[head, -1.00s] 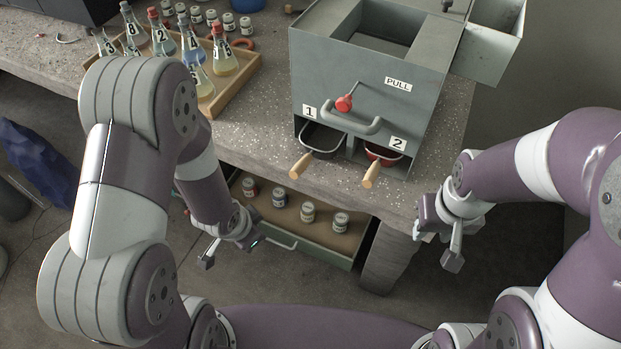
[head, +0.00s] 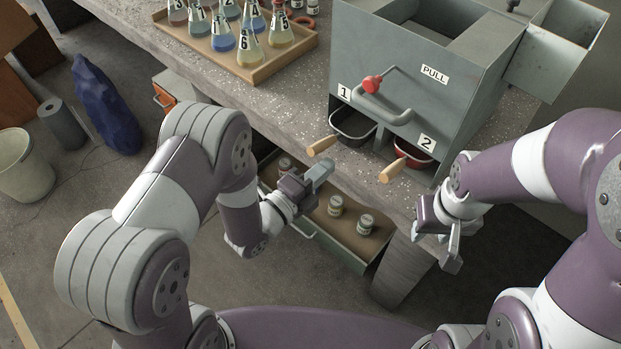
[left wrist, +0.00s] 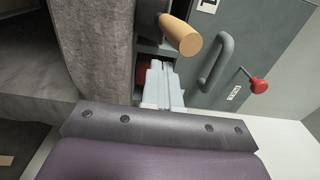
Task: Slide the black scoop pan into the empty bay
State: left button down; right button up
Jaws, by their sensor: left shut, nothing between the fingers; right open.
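The black scoop pan (head: 356,124) sits at bay 1 of the grey cabinet, its front rim and wooden handle (head: 322,146) sticking out over the bench; how deep it reaches inside is hidden. A red pan (head: 414,160) sits at bay 2, its wooden handle (head: 391,174) pointing out. My left gripper (head: 324,166) is shut and empty, just below the black pan's handle in the head view. In the left wrist view its fingers (left wrist: 160,78) are together, beside that handle (left wrist: 184,37) and apart from it in the picture. My right gripper (head: 440,238) is open and empty by the bench's front edge.
The cabinet's grey bar handle (head: 383,108) and red-knobbed lever (head: 372,84) stick out above the bays. A wooden tray (head: 270,72) of numbered flasks stands to the left. A drawer (head: 340,246) with small jars is open below the bench edge, under my left gripper.

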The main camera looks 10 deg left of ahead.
aim_at(355, 142)
pick_arm(q)
jog(key=x, duration=0.7)
jog(key=shift+w+d+b, duration=0.15)
jog(key=shift+w+b, duration=0.05)
jog(key=shift+b, duration=0.15)
jog(key=shift+b+x, duration=0.65)
jog(key=shift+x, duration=0.6)
